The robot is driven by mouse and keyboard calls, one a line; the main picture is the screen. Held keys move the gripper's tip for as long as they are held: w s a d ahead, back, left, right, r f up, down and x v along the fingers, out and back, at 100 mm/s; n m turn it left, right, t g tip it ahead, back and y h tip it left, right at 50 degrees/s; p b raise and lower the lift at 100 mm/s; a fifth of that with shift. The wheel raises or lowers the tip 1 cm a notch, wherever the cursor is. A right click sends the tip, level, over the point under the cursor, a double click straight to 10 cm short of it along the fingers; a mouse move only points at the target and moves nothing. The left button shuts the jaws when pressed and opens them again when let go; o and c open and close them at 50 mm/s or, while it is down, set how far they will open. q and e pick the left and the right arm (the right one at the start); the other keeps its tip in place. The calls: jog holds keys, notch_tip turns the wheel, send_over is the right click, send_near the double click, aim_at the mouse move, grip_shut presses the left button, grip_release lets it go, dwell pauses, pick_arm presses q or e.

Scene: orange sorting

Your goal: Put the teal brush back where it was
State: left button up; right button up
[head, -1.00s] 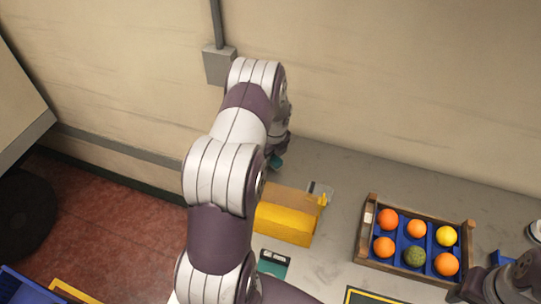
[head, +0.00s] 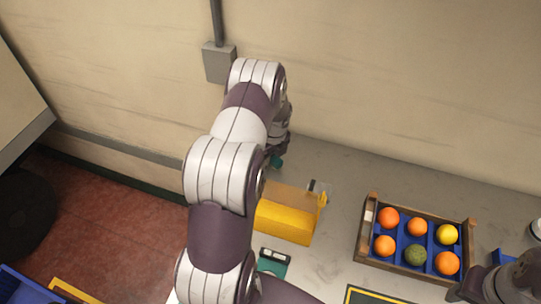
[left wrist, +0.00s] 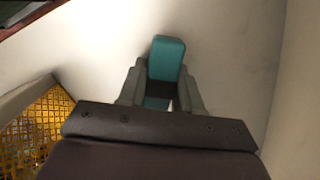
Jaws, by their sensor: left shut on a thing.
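The teal brush (left wrist: 166,58) is between the fingers of my left gripper (left wrist: 162,92) in the left wrist view, with its teal end standing out beyond the fingertips. In the head view only a small teal bit of the brush (head: 276,162) shows past my left arm, near the wall behind the yellow box. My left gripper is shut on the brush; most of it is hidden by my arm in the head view. Whether the brush touches the table is unclear. My right arm shows at the lower right edge of the head view, but its fingers are not visible.
A yellow box (head: 284,222) stands beside my left arm. A teal-and-black item (head: 272,263) lies in front of it. A wooden crate (head: 368,217) with blue compartments holds several oranges, a yellow fruit and a green one. Clear table lies between box and crate.

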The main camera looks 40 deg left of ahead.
pick_arm(q)
jog(key=o, duration=1.5)
jog(key=shift+o, duration=0.2)
notch_tip(320, 180, up, 8)
jog(key=p, duration=0.7)
